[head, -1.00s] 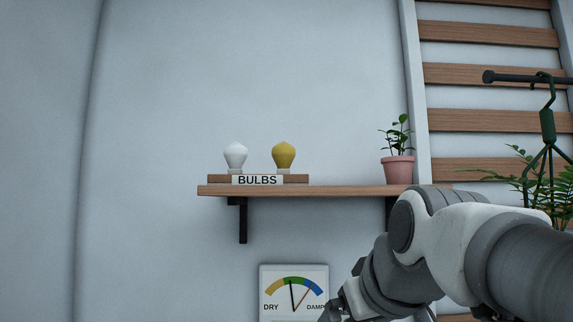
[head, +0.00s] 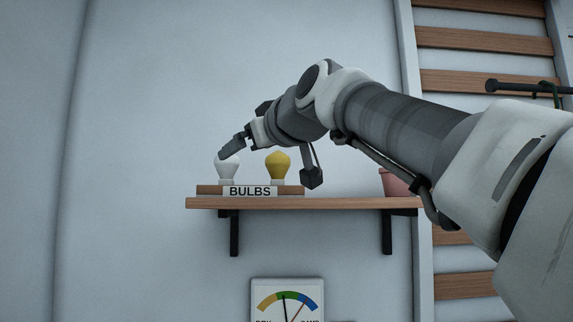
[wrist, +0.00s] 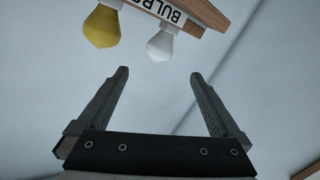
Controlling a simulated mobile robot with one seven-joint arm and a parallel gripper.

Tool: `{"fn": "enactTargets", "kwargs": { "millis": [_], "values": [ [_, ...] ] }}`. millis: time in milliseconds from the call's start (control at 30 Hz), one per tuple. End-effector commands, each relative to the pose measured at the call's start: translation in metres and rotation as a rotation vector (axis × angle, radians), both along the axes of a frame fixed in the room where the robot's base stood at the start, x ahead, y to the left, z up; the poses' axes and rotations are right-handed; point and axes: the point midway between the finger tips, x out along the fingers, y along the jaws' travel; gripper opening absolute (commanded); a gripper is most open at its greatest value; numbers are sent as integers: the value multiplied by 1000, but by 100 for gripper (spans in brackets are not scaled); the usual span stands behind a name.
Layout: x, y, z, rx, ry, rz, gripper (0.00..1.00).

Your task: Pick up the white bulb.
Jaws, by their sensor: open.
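The white bulb (head: 228,168) stands upright at the left in the wooden rack (head: 207,190) labelled BULBS, on the shelf. A yellow bulb (head: 278,165) stands to its right. My gripper (head: 232,147) is above the white bulb in the head view and overlaps its top edge there. In the wrist view my gripper (wrist: 160,85) is open, with nothing between its two fingers. The white bulb (wrist: 160,45) shows beyond the fingertips, near the middle, and the yellow bulb (wrist: 101,28) is to its left.
The wooden shelf (head: 330,203) rests on black brackets. A pink pot (head: 395,184) on its right part is partly hidden by my arm. A DRY–DAMP gauge (head: 287,300) hangs below. The wall left of the shelf is bare. A slatted trellis (head: 480,83) stands at the right.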

Motion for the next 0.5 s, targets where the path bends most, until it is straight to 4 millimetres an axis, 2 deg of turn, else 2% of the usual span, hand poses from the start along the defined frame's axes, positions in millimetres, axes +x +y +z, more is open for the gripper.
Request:
{"fn": "enactTargets", "kwargs": {
  "millis": [200,500],
  "values": [
    [30,19,2,-2,5,1,100],
    [61,38,-1,-1,4,2,100]
  ]
}}
